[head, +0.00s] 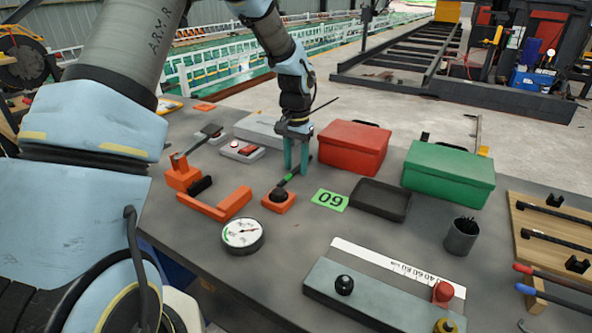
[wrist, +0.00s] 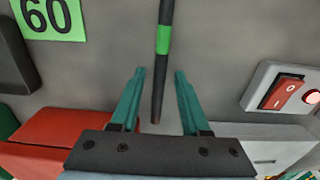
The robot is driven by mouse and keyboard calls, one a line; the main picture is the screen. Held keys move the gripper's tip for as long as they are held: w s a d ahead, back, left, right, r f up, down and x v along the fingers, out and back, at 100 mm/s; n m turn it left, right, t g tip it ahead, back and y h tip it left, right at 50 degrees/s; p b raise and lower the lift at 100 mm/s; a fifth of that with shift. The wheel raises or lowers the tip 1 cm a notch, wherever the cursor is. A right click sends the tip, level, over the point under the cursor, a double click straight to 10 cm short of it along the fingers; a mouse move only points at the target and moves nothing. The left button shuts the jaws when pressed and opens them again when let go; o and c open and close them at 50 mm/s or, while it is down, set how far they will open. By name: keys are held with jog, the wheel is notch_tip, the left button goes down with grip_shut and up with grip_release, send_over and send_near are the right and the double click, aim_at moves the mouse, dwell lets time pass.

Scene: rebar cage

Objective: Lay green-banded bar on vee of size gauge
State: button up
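The green-banded bar (head: 290,175) is a thin dark rod with a bright green band. Its near end meets a small orange block with a black top (head: 278,204). My gripper (head: 296,170) points down over the bar's far end, its teal fingers apart. In the wrist view the bar (wrist: 164,15) runs between the open fingers (wrist: 160,73), with a gap on each side. An orange angled fixture (head: 222,207) with a black piece stands left of the bar. A grey block with a 40-60-80 scale (head: 380,290) lies nearer. I cannot tell which piece carries the vee.
A red box (head: 353,148) stands close right of my gripper. A green sign reading 60 (head: 329,201), a black tray (head: 381,200) and a green box (head: 449,175) lie farther right. A dial (head: 243,235) sits in front. A red switch (wrist: 291,93) lies left of the gripper in the head view.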

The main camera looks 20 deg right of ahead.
grip_shut()
dwell(1.1)
